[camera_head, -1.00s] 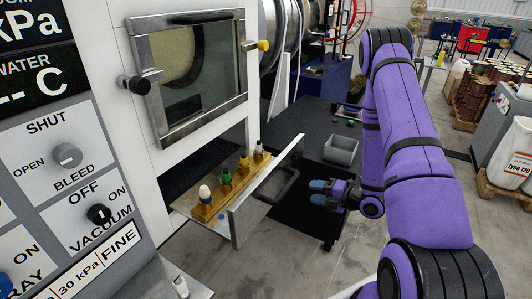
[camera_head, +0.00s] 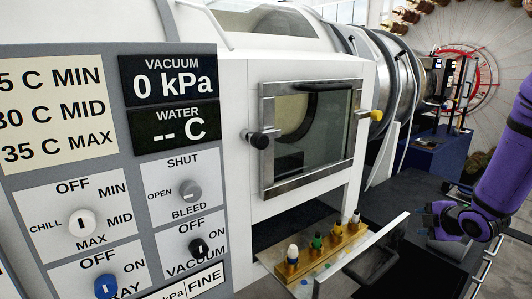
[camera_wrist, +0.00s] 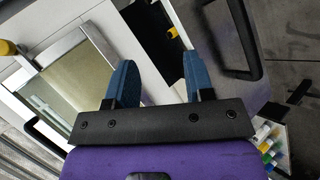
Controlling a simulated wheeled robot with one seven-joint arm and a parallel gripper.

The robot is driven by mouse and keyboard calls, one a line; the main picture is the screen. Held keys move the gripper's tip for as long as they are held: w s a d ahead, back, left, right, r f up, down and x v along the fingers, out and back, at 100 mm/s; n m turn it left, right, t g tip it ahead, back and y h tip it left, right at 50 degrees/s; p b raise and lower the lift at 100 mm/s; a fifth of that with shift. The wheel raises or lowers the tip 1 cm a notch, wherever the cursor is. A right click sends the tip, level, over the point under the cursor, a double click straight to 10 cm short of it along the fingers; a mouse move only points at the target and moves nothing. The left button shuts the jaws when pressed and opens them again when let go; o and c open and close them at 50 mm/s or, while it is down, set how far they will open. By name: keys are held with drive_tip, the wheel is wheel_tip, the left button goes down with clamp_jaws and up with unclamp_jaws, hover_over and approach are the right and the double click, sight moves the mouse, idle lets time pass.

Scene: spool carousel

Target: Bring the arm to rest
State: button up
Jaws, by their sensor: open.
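My purple arm (camera_head: 508,160) is at the right edge of the head view. My gripper (camera_head: 428,212) has blue fingers and hangs in the air to the right of the pulled-out drawer. In the wrist view, my gripper (camera_wrist: 157,85) shows its two blue fingers spread apart with nothing between them. The drawer (camera_head: 385,255) has a dark handle and holds a wooden rack (camera_head: 292,268) with several small capped bottles. The drawer handle (camera_wrist: 235,40) looms close beyond the fingers in the wrist view.
A white machine has a windowed door (camera_head: 312,140) with a black knob (camera_head: 259,141) and a yellow knob (camera_head: 377,115). A control panel (camera_head: 130,200) with several dials stands at the left.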

drive_tip(key=s+a+r+m+g+h, duration=0.1)
drive_tip(key=s+a+r+m+h, duration=0.1)
drive_tip(key=s+r+m, duration=0.45)
drive_tip(key=s+a+r+m+g+h, duration=0.1)
drive_tip(key=s+a+r+m+h, duration=0.2)
drive_tip(key=r, duration=0.7)
drive_tip(key=s+a+r+m+g+y, duration=0.1)
drive_tip(key=s+a+r+m, duration=0.1)
drive_tip(key=s, duration=0.4)
drive_tip(key=s+a+r+m+g+y, duration=0.1)
drive_tip(key=s+a+r+m, duration=0.1)
drive_tip(key=s, duration=0.5)
drive_tip(key=s+a+r+m+g+y, duration=0.1)
drive_tip(key=s+a+r+m, duration=0.1)
drive_tip(key=s+a+m, duration=0.2)
drive_tip(key=s, duration=0.3)
drive_tip(key=shift+a+r+m+y, duration=0.15)
drive_tip(key=shift+a+m+y, duration=0.15)
drive_tip(key=shift+m, duration=0.05)
